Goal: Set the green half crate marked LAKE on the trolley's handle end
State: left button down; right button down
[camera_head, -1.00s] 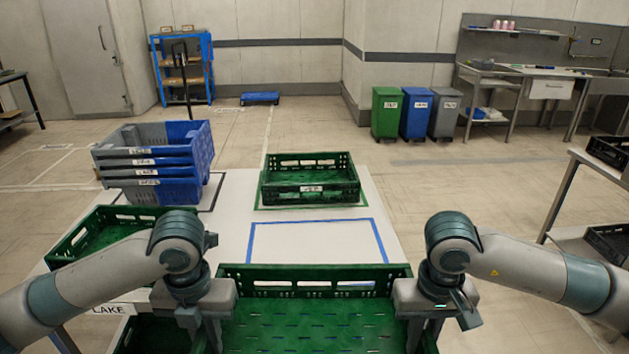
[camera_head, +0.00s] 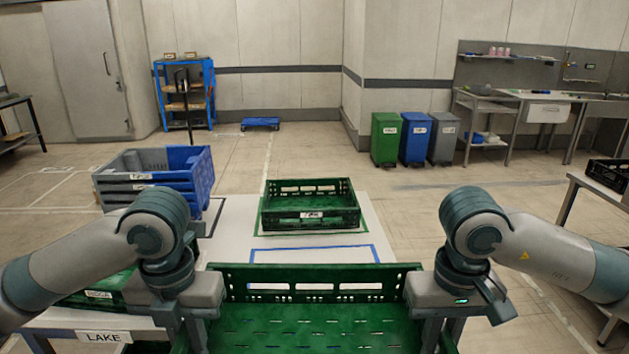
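A green crate (camera_head: 315,270) is held low at the front between my two grippers; no mark on it is visible. My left gripper (camera_head: 197,335) grips its left wall and my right gripper (camera_head: 440,335) its right wall. Both appear shut on the walls, with fingertips partly cut off at the bottom edge. A white sign reading LAKE (camera_head: 103,337) is on the front edge at lower left. Another green crate (camera_head: 311,222) stands in a green outline on the white top (camera_head: 235,222). An empty blue outline (camera_head: 313,254) lies in front of it, partly hidden by the held crate.
A stack of blue and grey crates (camera_head: 180,176) stands at left, partly behind my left arm. Another green crate (camera_head: 100,294) with a small label lies below that arm. A black upright handle (camera_head: 181,85) shows behind the stack. Green, blue and grey bins stand at the back.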

pick_arm(q)
jog(key=shift+a+r, duration=0.1)
pick_arm(e)
jog(key=shift+d+r, duration=0.1)
jog(key=shift+r, duration=0.05)
pick_arm(q)
jog(key=shift+w, duration=0.1)
pick_arm(e)
jog(key=shift+w, duration=0.1)
